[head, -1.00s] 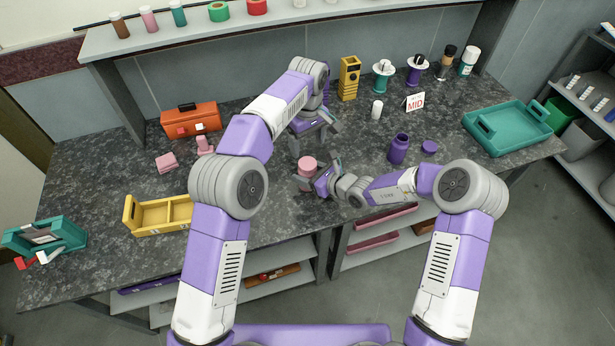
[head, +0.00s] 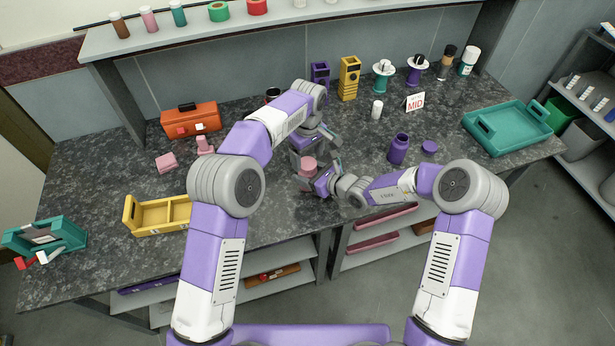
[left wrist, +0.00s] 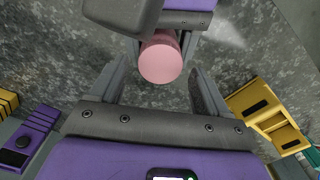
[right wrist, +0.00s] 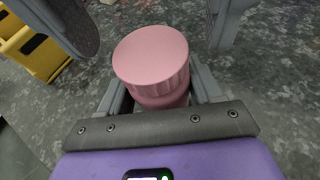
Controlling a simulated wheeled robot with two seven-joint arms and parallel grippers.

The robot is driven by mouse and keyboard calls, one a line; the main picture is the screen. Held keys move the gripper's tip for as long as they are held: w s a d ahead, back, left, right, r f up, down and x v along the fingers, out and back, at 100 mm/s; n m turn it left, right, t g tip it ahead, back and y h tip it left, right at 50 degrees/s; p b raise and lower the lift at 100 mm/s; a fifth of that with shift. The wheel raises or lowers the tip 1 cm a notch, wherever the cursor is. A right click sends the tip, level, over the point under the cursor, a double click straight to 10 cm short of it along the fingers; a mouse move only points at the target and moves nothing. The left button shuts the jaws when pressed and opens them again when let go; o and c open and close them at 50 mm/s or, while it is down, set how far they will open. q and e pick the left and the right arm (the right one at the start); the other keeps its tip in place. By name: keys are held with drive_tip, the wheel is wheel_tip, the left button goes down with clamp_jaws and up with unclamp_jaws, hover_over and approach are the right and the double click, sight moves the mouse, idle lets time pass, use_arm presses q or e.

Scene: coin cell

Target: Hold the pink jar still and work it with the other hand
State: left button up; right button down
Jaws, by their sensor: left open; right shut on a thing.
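The pink jar (head: 308,168) stands upright near the front middle of the counter, with its ribbed pink lid on top. It also shows in the right wrist view (right wrist: 152,65) and from above in the left wrist view (left wrist: 160,60). My right gripper (head: 308,182) is shut on the jar's body from the front right. My left gripper (head: 318,150) is open just behind and above the jar. In the left wrist view the jar's lid lies between and beyond the open fingers, apart from them. The jar's lower body is hidden by the right gripper.
A yellow divided tray (head: 160,214) stands to the left, with small pink blocks (head: 166,162) behind it. A purple jar (head: 398,149) and its loose purple lid (head: 429,147) are to the right. An orange toolbox (head: 190,119) and a teal tray (head: 508,128) stand farther out.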

sight(308, 175)
use_arm(q)
drive_tip(key=shift+f, duration=1.1)
drive_tip(key=c, duration=1.1)
drive_tip(key=m, duration=0.7)
drive_tip(key=o, duration=1.2)
drive_tip(key=shift+c, duration=0.2)
